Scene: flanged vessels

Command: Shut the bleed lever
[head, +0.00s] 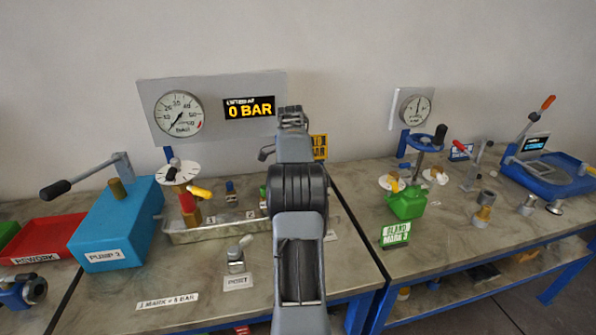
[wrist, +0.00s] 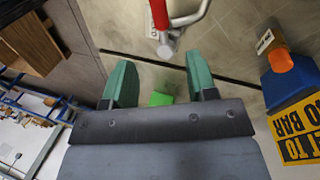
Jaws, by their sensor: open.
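No readable label marks the bleed lever, so I cannot tell for sure which handle it is. In the head view a yellow lever handle (head: 200,192) sticks out to the right from a red-and-brass fitting (head: 188,205) at the metal tray. In the wrist view a red-handled lever with a pale metal end (wrist: 160,20) shows at the top, beyond my fingers. My gripper (wrist: 161,82) is open, its two green fingers wide apart, with nothing held. In the head view my arm hides the gripper's fingertips and part of the bench behind it.
A gauge panel (head: 155,135) reads 0 BAR. A blue pump box (head: 115,228) with a long lever stands left. The metal tray (head: 190,235) and a small port fitting (head: 236,262) are near my arm.

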